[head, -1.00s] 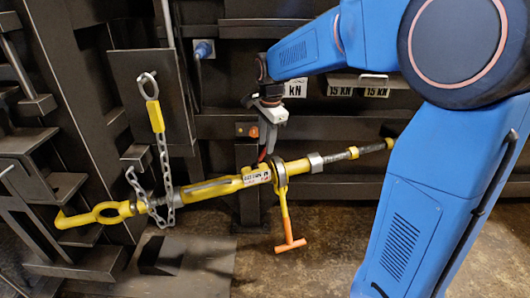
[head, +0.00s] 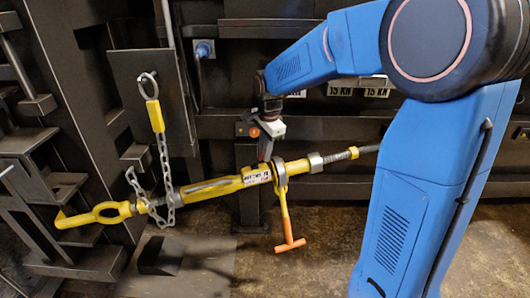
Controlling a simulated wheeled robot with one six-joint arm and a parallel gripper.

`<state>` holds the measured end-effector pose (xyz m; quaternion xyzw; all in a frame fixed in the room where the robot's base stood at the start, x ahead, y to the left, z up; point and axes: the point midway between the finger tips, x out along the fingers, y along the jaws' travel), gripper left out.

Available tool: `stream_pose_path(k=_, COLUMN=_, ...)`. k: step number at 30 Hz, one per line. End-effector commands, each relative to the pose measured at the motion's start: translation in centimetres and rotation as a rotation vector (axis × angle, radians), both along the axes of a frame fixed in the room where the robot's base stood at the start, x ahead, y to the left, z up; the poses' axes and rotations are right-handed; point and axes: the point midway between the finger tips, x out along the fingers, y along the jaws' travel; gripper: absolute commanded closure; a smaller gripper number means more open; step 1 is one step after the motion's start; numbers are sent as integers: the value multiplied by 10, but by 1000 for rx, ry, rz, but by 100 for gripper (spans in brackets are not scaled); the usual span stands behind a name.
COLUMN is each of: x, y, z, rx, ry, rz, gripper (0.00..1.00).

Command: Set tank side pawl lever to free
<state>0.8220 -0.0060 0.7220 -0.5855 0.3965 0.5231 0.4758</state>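A yellow turnbuckle-like ratchet tensioner (head: 210,187) slants across the view, rising to the right, in front of the dark steel wall. An orange T-handled lever (head: 286,222) hangs down from its yellow ratchet collar (head: 281,172). A small dark red piece (head: 264,152) shows just above the body, left of the collar; it may be the pawl lever, but its setting is too small to tell. My gripper (head: 268,142) points down directly above the body and overlaps this red piece in the picture. Contact and finger opening cannot be made out.
A chain (head: 165,165) with a yellow link piece hangs from a ring on a dark plate and loops around the tensioner's left part. Dark steel frames (head: 35,165) crowd the left. The floor (head: 320,235) beneath the lever is clear.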

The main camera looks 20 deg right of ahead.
Motion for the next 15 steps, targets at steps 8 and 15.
stream_pose_path(k=8, x=0, y=3, z=2, rx=-37, ry=-1, rz=3, gripper=100)
stream_pose_path(k=15, x=1, y=14, z=6, rx=-166, ry=0, rz=6, gripper=100)
